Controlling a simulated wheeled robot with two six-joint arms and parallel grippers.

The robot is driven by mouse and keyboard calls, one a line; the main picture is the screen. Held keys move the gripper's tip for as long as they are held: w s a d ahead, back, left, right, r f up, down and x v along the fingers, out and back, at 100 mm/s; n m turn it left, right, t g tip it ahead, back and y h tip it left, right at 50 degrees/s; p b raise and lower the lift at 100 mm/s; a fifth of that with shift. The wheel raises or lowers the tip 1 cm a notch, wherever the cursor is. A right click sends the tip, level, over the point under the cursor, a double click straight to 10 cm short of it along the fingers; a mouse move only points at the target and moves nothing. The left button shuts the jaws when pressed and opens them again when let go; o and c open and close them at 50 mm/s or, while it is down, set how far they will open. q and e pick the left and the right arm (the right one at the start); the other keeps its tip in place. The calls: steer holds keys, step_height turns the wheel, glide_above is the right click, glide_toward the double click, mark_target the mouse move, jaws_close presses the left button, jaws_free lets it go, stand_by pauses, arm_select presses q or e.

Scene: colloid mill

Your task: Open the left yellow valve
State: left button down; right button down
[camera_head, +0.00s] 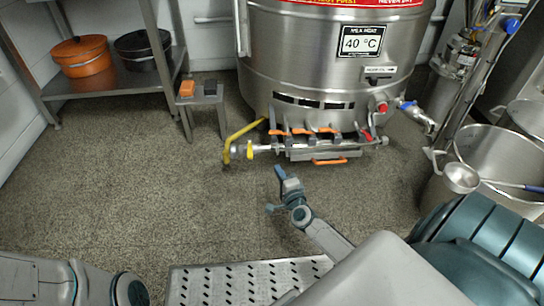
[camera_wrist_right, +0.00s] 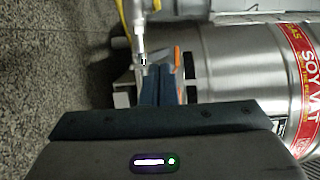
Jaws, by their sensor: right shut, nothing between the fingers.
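The yellow valve handle (camera_head: 249,150) sits on the left end of the metal pipe at the foot of the steel vat, beside a bent yellow hose or pipe (camera_head: 236,138). Part of something yellow also shows at the top of the right wrist view (camera_wrist_right: 124,14), above a metal pipe fitting. My right gripper (camera_head: 280,174) is below and right of the yellow handle in the head view, apart from it. In the right wrist view its fingers (camera_wrist_right: 158,70) are together, with nothing between them. My left arm shows at the bottom left, but its gripper is out of view.
The steel vat (camera_head: 335,70) stands behind the pipe, with several orange handles (camera_head: 330,161) along its base. A small stool (camera_head: 203,98) and a shelf with an orange pot (camera_head: 81,56) stand left. Large pots (camera_head: 495,150) stand right. The speckled floor at left is clear.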

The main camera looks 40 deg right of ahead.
mark_target(250, 152)
steer(key=w+a+b, duration=0.1)
steer(key=w+b, duration=0.1)
steer(key=w, duration=0.8)
steer(key=shift+a+b, duration=0.15)
steer(key=shift+b, duration=0.25)
steer(key=shift+w, duration=0.15)
steer(key=shift+a+m+h+p, duration=0.25)
steer(key=shift+m+h+p, duration=0.2)
steer(key=shift+h, duration=0.15)
